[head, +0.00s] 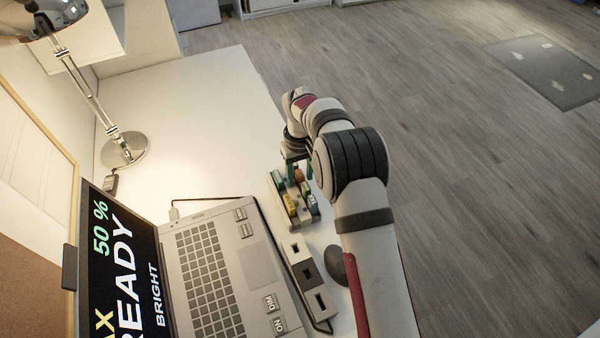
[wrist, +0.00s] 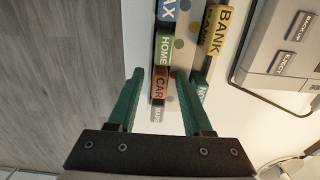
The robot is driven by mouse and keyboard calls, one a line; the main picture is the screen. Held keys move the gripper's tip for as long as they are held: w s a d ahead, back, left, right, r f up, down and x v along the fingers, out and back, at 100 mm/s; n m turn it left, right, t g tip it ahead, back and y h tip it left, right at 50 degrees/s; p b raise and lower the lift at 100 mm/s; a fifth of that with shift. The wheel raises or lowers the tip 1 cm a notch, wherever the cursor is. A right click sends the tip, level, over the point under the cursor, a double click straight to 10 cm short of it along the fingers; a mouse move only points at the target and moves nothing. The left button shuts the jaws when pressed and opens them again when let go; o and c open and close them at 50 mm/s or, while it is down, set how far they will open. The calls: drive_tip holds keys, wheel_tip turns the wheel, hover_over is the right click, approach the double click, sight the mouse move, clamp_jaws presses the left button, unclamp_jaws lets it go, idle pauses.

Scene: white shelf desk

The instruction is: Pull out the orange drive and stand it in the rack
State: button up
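The orange drive (wrist: 159,87), marked CAR, is in a row of labelled drives in the wrist view, between a green HOME drive (wrist: 163,48) and a pale drive (wrist: 157,113). My gripper (wrist: 159,76) is open, with its green fingers on either side of the orange drive in the picture. I cannot tell whether they touch it. The rack (head: 309,220) with several coloured drives stands on the desk in the head view, under my gripper (head: 297,168). My arm and fingers partly hide its far end, and the orange drive is hard to pick out there.
A yellow BANK drive (wrist: 217,30) and a blue drive (wrist: 167,9) are close by in the wrist view. A laptop (head: 213,275) is on the left.

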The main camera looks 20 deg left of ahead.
sight(300, 173)
wheel_tip(300, 173, up, 16)
idle(0.5)
drive_tip(key=shift+f, duration=0.1)
drive_tip(key=s+d+r+m, duration=0.3)
drive_tip(key=s+d+r, duration=0.15)
drive_tip(key=d, duration=0.45)
drive_tip(key=s+d+r+m, duration=0.4)
drive_tip(key=s+d, duration=0.1)
drive_tip(key=d, duration=0.3)
drive_tip(key=s+d+f+m, duration=0.2)
drive_tip(key=s+d, duration=0.1)
drive_tip(key=s, duration=0.4)
drive_tip(key=s+d+f+m+y, duration=0.1)
drive_tip(key=s+d+f+m, duration=0.1)
drive_tip(key=s, duration=0.4)
drive_tip(key=s+d+f+m, duration=0.2)
drive_tip(key=s+d+m, duration=0.1)
drive_tip(key=s, duration=0.4)
drive_tip(key=shift+s+d+f+y, duration=0.15)
drive_tip(key=shift+s+d+y, duration=0.2)
drive_tip(key=shift+d+y, duration=0.1)
